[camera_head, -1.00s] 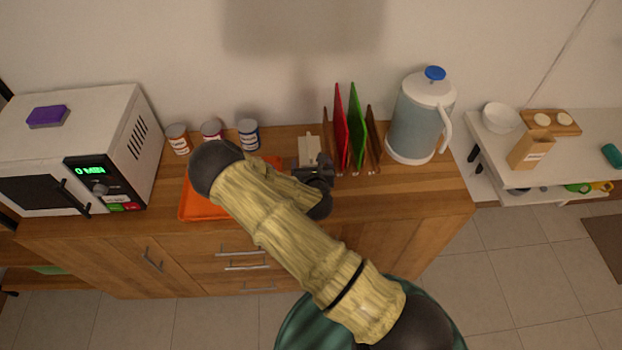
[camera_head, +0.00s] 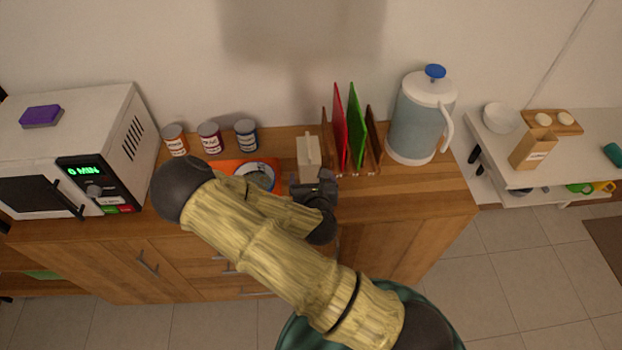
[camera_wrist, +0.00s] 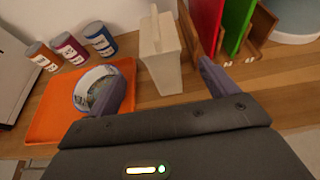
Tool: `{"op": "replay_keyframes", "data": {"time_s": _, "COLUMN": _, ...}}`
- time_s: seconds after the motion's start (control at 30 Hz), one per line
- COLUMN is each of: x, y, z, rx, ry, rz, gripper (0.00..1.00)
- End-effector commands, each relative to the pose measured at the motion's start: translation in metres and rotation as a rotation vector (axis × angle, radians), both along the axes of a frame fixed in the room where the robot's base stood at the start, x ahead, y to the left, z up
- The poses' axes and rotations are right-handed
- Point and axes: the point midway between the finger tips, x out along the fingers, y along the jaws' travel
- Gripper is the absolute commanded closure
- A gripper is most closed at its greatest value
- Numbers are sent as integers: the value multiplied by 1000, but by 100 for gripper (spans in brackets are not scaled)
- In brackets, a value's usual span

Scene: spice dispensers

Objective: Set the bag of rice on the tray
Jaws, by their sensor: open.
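A beige bag-like pack (camera_head: 308,158), which I take to be the bag of rice, stands upright on the wooden counter between the tray and the coloured dividers. It also shows in the wrist view (camera_wrist: 160,55). The orange tray (camera_wrist: 60,125) lies to its left and bears a white-rimmed bowl (camera_wrist: 78,98); my arm hides part of the tray (camera_head: 231,165) in the head view. My gripper (camera_head: 316,183) is open and empty on the near side of the pack. In the wrist view the pack stands beyond the fingertips (camera_wrist: 163,78), between their lines.
Several upright dividers (camera_head: 340,125) stand close right of the pack, then a water jug (camera_head: 415,120). Three cans (camera_head: 209,138) stand behind the tray. A microwave (camera_head: 95,150) is at left. A labelled brown bag (camera_head: 533,148) stands on the right-hand shelf.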

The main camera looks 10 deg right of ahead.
Motion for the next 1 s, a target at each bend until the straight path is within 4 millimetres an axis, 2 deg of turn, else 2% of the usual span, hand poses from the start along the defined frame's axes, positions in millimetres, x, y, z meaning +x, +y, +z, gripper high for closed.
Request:
{"op": "replay_keyframes", "data": {"time_s": 0.23, "x": 0, "y": -2, "z": 0, "rx": 9, "ry": 3, "rz": -10, "gripper": 15}}
{"op": "replay_keyframes", "data": {"time_s": 0.37, "x": -1, "y": -11, "z": -1, "rx": 114, "ry": 37, "rz": -98, "gripper": 15}}
{"op": "replay_keyframes", "data": {"time_s": 0.47, "x": -5, "y": -25, "z": -3, "rx": 292, "ry": 91, "rz": -251, "gripper": 15}}
{"op": "replay_keyframes", "data": {"time_s": 0.67, "x": -24, "y": -48, "z": -2, "rx": 761, "ry": 206, "rz": -667, "gripper": 15}}
{"op": "replay_keyframes", "data": {"time_s": 0.87, "x": -47, "y": -56, "z": 16, "rx": 1189, "ry": 275, "rz": -1075, "gripper": 15}}
{"op": "replay_keyframes", "data": {"time_s": 1.0, "x": -65, "y": -59, "z": 38, "rx": 1444, "ry": 293, "rz": -1350, "gripper": 15}}
